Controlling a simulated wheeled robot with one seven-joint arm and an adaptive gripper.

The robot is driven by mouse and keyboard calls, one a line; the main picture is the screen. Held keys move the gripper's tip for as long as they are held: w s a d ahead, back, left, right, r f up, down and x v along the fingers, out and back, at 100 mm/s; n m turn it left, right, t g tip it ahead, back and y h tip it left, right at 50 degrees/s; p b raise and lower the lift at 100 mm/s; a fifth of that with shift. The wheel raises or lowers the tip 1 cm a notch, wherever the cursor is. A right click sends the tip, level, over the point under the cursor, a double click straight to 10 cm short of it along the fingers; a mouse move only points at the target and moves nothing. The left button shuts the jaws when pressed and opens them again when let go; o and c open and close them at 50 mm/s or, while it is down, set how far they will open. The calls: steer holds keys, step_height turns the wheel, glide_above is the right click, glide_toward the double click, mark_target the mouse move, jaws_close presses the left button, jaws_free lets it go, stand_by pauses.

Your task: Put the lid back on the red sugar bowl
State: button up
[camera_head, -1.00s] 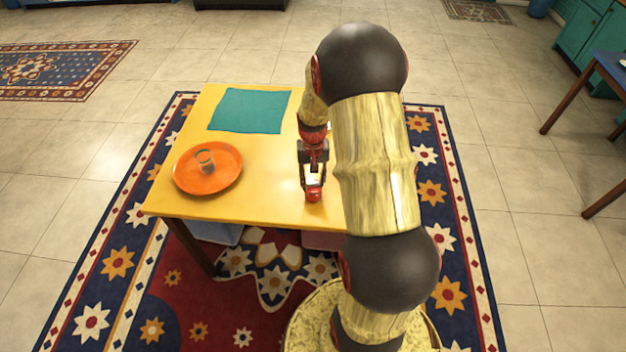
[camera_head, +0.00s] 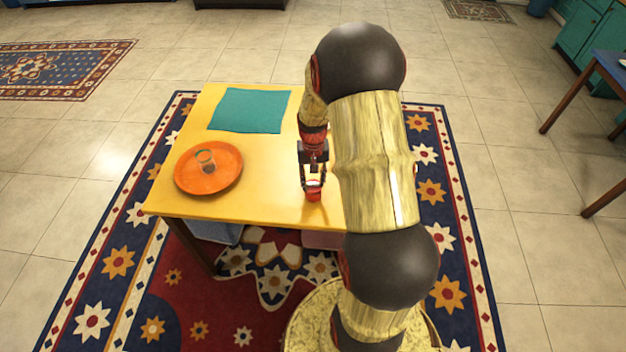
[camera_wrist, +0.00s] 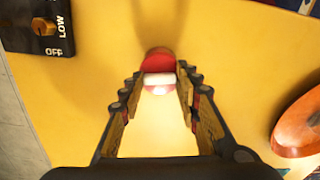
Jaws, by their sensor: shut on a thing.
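My gripper (camera_head: 313,185) points down over the near right part of the yellow table (camera_head: 265,185). The red sugar bowl (camera_head: 314,195) appears directly under the fingertips in the head view. Lid and bowl overlap in both views, so I cannot tell whether they touch.
An orange plate (camera_head: 190,184) with a small glass (camera_head: 205,160) stands at the left. A teal cloth (camera_head: 250,110) lies at the back. A black box with a knob (camera_wrist: 62,28) shows at a corner of the wrist view. The middle of the table is clear.

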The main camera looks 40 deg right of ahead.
steer(key=o, duration=1.1)
steer(key=shift+o, duration=0.6)
steer(key=o, duration=0.3)
steer(key=shift+o, duration=0.2)
steer(key=shift+r+p, duration=2.65)
steer(key=shift+r, duration=0.9)
steer(key=shift+c, duration=0.7)
jaws_close()
